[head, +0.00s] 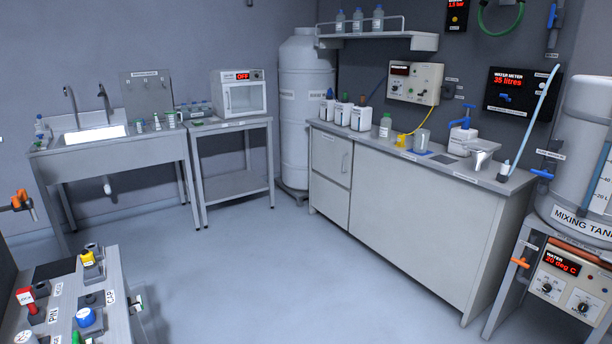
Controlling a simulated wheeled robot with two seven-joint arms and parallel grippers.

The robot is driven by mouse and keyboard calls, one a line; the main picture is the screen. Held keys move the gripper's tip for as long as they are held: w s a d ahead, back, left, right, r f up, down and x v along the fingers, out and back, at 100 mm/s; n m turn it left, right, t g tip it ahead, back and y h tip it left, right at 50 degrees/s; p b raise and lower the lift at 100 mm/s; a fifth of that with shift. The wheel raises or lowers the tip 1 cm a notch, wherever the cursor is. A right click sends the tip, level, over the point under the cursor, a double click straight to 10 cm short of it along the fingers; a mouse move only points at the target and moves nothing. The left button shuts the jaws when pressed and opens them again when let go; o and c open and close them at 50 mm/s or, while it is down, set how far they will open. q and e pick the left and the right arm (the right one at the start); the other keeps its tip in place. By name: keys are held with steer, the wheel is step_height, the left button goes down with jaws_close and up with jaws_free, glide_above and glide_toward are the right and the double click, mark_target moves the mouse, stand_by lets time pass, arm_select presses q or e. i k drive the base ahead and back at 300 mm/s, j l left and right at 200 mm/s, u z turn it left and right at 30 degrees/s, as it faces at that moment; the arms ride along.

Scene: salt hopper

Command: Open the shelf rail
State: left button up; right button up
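The shelf (422,42) is a grey wall shelf at the top centre of the head view, above the long counter. A thin pale shelf rail (395,16) runs along it at bottle height. Several small bottles with dark caps (357,21) stand on the shelf by the rail. The rail appears to be up across the bottles, but its hinge or catch is too small to make out. Neither of my grippers is in view.
A long grey counter (405,220) stands below the shelf, with white bottles (361,117) and a blue-handled device (463,132) on top. A bench with coloured knobs (118,270) fills the lower left. The mixing tank (575,150) stands at right. The middle floor is clear.

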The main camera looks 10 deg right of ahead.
mark_target(395, 17)
steer(key=i+l+z, duration=0.3)
steer(key=i+l, duration=0.6)
steer(key=i+u, duration=0.65)
steer(key=i, duration=0.3)
steer(key=i+l+u, duration=0.2)
steer(key=i+u, duration=0.15)
steer(key=i+j+z, duration=0.1)
steer(key=i, duration=0.5)
steer(key=i+j, duration=0.15)
steer(key=i, duration=0.45)
steer(key=i+j+z, duration=0.15)
steer(key=i, duration=0.45)
steer(key=i+z, duration=0.45)
steer(key=i+j+z, duration=0.2)
steer(key=z, duration=0.25)
steer(key=i+j+z, duration=0.6)
steer(key=j+z, duration=0.15)
steer(key=z, duration=0.2)
steer(key=i+j+z, duration=0.2)
steer(key=j, duration=0.2)
steer(key=j+z, duration=0.25)
steer(key=j, duration=0.9)
steer(key=j+z, duration=0.25)
steer(key=j, duration=0.9)
